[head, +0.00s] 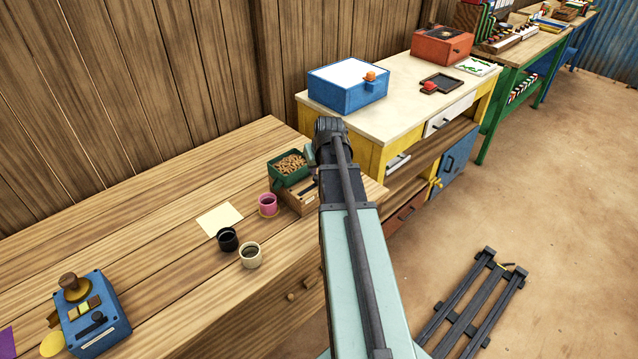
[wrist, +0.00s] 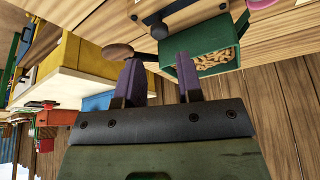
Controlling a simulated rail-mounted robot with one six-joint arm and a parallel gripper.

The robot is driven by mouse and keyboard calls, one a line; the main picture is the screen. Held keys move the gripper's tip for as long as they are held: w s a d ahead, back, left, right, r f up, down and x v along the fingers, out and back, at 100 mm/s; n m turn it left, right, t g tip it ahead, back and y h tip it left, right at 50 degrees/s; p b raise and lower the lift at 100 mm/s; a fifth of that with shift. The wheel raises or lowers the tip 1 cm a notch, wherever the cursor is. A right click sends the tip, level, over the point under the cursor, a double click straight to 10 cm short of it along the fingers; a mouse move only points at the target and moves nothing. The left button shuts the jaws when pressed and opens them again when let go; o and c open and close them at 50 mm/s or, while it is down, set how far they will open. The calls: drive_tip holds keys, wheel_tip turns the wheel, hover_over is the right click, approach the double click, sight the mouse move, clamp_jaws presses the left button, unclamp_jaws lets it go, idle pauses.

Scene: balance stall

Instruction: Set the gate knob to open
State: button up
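My gripper (wrist: 160,72) shows in the wrist view with its two purple-grey fingers apart and nothing between them. In the head view it is hidden behind my own arm. A green bin (wrist: 200,68) of brown pellets lies just beyond the fingertips in the wrist view; in the head view it sits on the wooden bench (head: 160,190). A brown rounded knob-like piece (wrist: 117,52) and a dark round part (wrist: 158,30) are beside the bin in the wrist view, apart from the fingers. I cannot tell for sure which part is the gate knob or its setting.
A pink cup (head: 267,203), a black cup (head: 228,240) and a cream cup (head: 250,257) stand near the bin. A blue device (head: 100,335) with a wooden knob is at lower left. A blue box (head: 348,94) stands on the yellow cabinet.

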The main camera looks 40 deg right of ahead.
sight(316, 177)
drive_tip(key=b+x, duration=0.4)
drive_tip(key=x, duration=0.2)
drive_tip(key=shift+f, duration=0.35)
drive_tip(key=shift+r, duration=0.1)
drive_tip(key=shift+r, duration=0.1)
clamp_jaws()
drive_tip(key=shift+s+a, duration=0.1)
drive_tip(key=shift+a, duration=2.5)
unclamp_jaws()
drive_tip(key=shift+a, duration=0.15)
